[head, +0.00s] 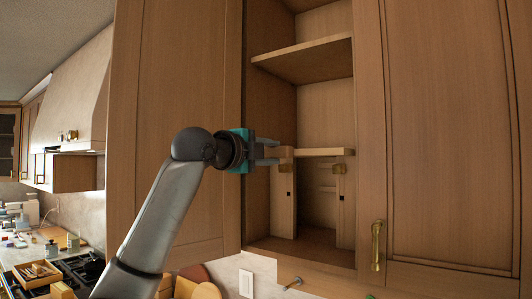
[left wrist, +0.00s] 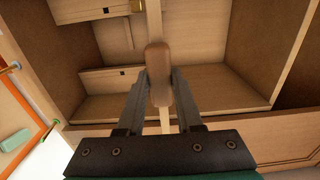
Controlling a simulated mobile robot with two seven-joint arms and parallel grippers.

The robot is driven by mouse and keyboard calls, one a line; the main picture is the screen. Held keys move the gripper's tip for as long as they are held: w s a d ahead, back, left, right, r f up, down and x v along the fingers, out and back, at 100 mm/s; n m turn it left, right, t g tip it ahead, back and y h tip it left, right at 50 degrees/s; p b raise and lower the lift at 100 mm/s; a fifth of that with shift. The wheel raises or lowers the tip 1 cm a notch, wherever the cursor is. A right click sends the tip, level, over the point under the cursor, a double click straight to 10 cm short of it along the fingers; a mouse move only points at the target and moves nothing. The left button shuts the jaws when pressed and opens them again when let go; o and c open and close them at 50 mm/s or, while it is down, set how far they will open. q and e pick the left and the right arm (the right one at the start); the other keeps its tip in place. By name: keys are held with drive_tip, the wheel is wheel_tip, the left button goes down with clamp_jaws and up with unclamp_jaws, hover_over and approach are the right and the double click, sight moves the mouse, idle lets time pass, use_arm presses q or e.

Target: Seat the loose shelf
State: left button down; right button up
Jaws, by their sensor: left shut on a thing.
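The loose shelf (head: 325,152) is a pale wooden board across the lower part of the open wall cabinet. Its front edge looks about level in the head view. My left gripper (head: 277,153) reaches in from the left at the shelf's left end. In the left wrist view its fingers (left wrist: 160,95) are shut on a rounded brown grip (left wrist: 158,72) at the shelf's edge, and the thin pale board shows edge-on beyond it. Whether the shelf rests on its supports is hidden. My right gripper is not in view.
Upright boards with small dark holes, left (head: 283,205) and right (head: 342,210), stand below the shelf. An upper shelf (head: 305,60) spans the cabinet above. An open door (head: 180,130) is behind my arm; a closed door (head: 450,130) is at right. The cabinet floor (head: 300,248) looks clear.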

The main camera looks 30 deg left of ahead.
use_arm(q)
drive_tip(key=shift+w+d+r, duration=0.1)
drive_tip(key=shift+w+d, duration=0.05)
drive_tip(key=shift+w, duration=1.55)
drive_tip(key=shift+w+d+r, duration=0.1)
drive_tip(key=shift+w, duration=1.55)
drive_tip(key=shift+w+d+r, duration=0.1)
drive_tip(key=shift+w+d, duration=0.05)
drive_tip(key=shift+w, duration=1.55)
drive_tip(key=shift+w+f, duration=0.1)
drive_tip(key=shift+w, duration=0.4)
drive_tip(key=shift+f+b, duration=0.4)
drive_tip(key=shift+f, duration=0.45)
drive_tip(key=shift+p, duration=0.45)
